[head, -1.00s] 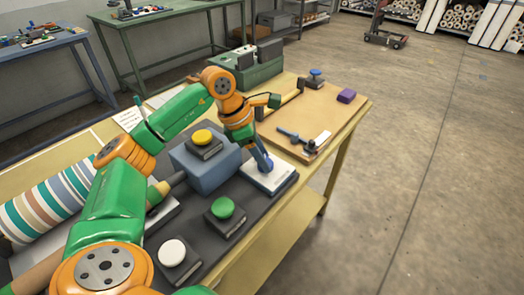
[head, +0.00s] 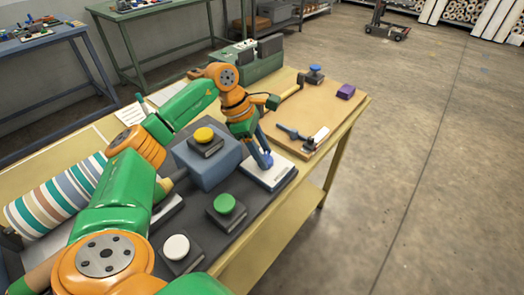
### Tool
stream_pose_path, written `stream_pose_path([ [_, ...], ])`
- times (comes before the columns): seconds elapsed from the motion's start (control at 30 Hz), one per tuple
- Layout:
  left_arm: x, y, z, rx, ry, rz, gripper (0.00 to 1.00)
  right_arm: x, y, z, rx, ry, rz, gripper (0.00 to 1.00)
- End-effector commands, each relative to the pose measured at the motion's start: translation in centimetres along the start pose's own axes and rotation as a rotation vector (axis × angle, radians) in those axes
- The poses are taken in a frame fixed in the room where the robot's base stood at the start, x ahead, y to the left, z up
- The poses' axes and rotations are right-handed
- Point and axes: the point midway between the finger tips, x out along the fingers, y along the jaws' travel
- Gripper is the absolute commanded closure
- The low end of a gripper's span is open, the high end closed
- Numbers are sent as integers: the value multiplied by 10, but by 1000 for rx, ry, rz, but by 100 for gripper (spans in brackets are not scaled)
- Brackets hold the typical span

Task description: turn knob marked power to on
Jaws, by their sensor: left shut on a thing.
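The white panel (head: 283,176) lies on the dark mat at the right front of the bench. A small blue knob (head: 267,160) stands on it, partly hidden by my fingers. My left gripper (head: 264,152) reaches down from above and is shut on this knob. The lettering on the panel is too small to read, so I cannot tell the knob's setting. My right gripper does not show.
A yellow button (head: 204,135) on a blue-grey box (head: 205,170), a green button (head: 225,203) and a white button (head: 176,247) stand nearby. A brown board (head: 318,110) holds a purple block (head: 345,91).

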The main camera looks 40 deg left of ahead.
Motion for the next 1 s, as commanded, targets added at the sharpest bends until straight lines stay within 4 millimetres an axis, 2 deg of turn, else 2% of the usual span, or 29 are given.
stream_pose_path([
  [0.1,2,-1,0,3,2,-5,100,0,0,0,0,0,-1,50],
  [0.13,2,-1,0,3,2,-5,42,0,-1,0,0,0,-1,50],
  [0.2,1,-1,0,2,2,-4,23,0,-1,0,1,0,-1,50],
  [0.23,1,-1,0,2,1,-4,19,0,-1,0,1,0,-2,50],
  [0.53,-2,0,0,0,1,-1,19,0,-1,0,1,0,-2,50],
  [0.8,-55,0,1,1,0,1,19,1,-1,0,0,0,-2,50],
  [1.0,-70,0,1,1,1,-3,19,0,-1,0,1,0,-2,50],
])
